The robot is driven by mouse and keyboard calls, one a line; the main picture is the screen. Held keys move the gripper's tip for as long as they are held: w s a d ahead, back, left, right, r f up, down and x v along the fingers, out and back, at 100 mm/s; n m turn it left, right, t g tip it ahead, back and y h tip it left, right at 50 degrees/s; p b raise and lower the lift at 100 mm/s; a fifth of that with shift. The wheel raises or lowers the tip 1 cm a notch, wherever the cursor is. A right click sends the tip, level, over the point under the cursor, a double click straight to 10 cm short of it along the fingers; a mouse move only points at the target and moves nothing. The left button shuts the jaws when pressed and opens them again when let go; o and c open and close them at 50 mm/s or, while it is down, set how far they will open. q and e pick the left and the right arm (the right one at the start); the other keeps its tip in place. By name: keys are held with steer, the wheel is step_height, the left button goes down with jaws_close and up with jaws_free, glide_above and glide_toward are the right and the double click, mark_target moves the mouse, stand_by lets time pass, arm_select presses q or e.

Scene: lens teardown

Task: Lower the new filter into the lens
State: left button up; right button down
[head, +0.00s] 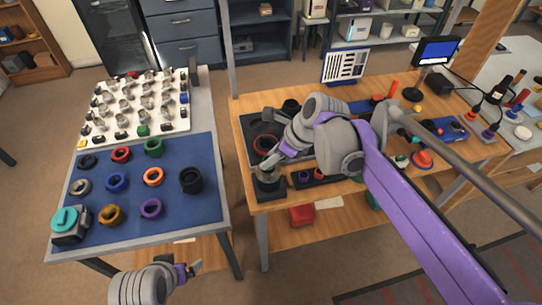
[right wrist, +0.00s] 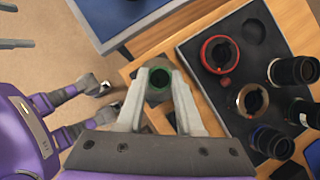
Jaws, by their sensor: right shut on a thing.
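My right gripper (head: 264,163) is at the near left corner of the wooden bench. In the right wrist view its two fingers (right wrist: 158,92) close on the new filter, a green-tinted ring (right wrist: 158,78) with a dark middle. I cannot tell whether filter and lens touch. My left gripper (head: 190,269) is low, in front of the bench and left table. In the right wrist view it (right wrist: 104,98) is open and empty.
The dark tray (right wrist: 248,92) holds a red ring (right wrist: 219,54) and several black lens parts close to the right gripper. A blue mat (head: 85,190) with several coloured rings covers the near left table. A gap of floor separates table and bench.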

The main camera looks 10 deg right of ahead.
steer(key=shift+f+b, duration=0.35)
steer(key=shift+f, duration=0.5)
stand_by(1.5)
steer(key=shift+c, duration=2.4)
jaws_free()
steer(key=p+v, duration=0.1)
steer(key=v, duration=1)
